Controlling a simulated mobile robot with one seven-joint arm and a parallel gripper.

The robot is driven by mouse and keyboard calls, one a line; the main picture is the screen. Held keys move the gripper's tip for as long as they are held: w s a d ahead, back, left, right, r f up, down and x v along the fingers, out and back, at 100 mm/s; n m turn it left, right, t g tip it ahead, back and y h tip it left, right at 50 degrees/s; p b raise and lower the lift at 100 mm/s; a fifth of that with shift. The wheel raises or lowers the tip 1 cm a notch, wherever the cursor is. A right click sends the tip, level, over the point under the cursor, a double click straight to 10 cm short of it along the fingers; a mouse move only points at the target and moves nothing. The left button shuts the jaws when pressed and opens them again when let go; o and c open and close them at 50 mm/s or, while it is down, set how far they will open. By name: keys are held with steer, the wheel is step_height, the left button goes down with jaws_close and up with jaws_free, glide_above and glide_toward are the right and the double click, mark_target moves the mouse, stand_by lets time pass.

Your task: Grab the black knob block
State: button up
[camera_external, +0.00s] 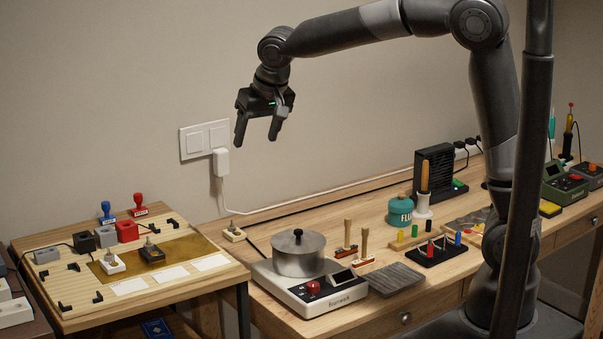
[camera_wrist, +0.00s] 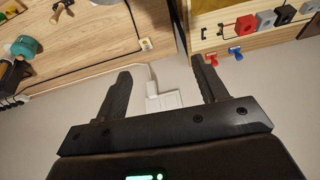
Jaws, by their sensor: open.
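The black knob block (camera_external: 152,255) is a small black base with a metal knob on top. In the external view it sits on the brass-coloured sheet (camera_external: 185,247) on the left table, just right of a similar white knob block (camera_external: 112,265). I cannot make it out in the wrist view. My gripper (camera_external: 256,138) is open and empty, high in front of the wall, above and to the right of the block and far from it. In the wrist view its two fingers (camera_wrist: 165,68) are spread apart with nothing between them.
Grey, red and black blocks (camera_external: 84,242) and two stamps (camera_external: 139,205) stand behind the sheet. A white plug (camera_external: 221,162) with a cord is on the wall. Air around my gripper is free.

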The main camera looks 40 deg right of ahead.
steer(key=w+a+f, duration=0.1)
steer(key=a+f, duration=0.2)
steer(key=a, duration=0.3)
steer(key=w+a+f, duration=0.1)
steer(key=a+f, duration=0.2)
steer(key=a, duration=0.4)
glide_toward(152, 252)
steer(key=shift+w+a+f, duration=0.1)
steer(key=shift+a+f, duration=0.1)
steer(key=shift+f, duration=0.4)
steer(key=shift+w+a+f, duration=0.15)
steer(key=shift+f, duration=0.45)
steer(key=x, duration=0.5)
steer(key=shift+w+d+f, duration=0.25)
steer(key=shift+w, duration=0.05)
steer(key=shift+c, duration=0.2)
steer(key=c, duration=1)
